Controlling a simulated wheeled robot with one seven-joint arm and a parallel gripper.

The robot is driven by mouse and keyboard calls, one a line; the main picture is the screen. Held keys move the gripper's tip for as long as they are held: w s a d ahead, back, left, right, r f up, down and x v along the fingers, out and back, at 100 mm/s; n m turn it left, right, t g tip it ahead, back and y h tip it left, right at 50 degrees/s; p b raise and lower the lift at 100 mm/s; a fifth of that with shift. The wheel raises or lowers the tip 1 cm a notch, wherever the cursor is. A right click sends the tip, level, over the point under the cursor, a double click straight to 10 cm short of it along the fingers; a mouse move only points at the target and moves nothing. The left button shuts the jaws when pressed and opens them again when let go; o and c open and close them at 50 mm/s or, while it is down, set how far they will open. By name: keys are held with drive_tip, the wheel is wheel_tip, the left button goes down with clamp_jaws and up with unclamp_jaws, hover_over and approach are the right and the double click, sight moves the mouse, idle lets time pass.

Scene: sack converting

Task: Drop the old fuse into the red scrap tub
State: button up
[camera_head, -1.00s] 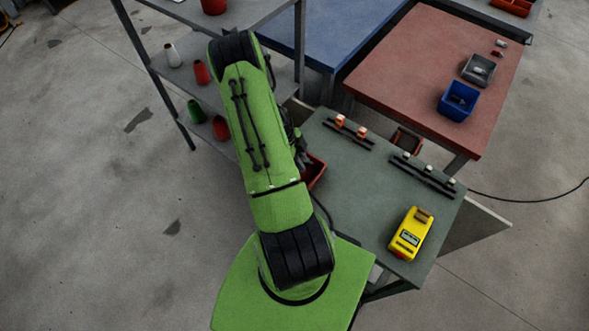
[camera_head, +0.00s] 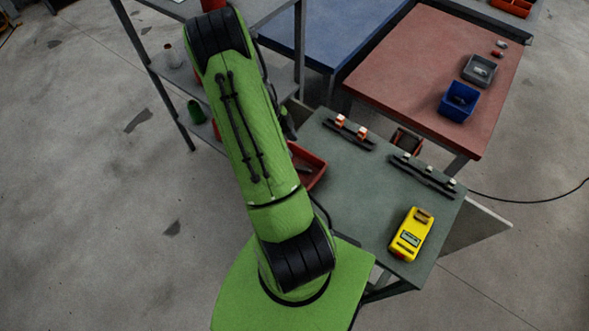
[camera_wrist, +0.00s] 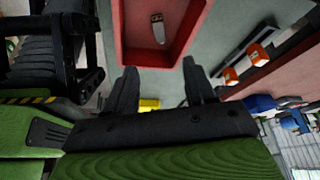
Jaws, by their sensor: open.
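The red scrap tub (camera_head: 320,171) stands at the left edge of the green-grey table in the head view, partly hidden by my arm. In the wrist view the tub (camera_wrist: 123,38) is at the top, cut off by the frame. A pale fuse with a dark brown end (camera_wrist: 158,30) lies inside on the tub floor; it looks like the old fuse. My gripper (camera_wrist: 159,78) is open, with nothing between its fingers. It is apart from the fuse. In the head view my gripper is hidden behind my arm.
A yellow meter (camera_head: 410,235) lies on the table's near right. Two dark rails, one with orange blocks (camera_head: 361,132), one with pale pieces (camera_head: 429,169), lie farther back. A grey shelf (camera_head: 180,75) with cups stands left. A red-topped table (camera_head: 400,75) holds small bins.

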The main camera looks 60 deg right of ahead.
drive_tip(key=v, duration=0.6)
drive_tip(key=shift+r, duration=0.15)
drive_tip(key=shift+w, duration=0.1)
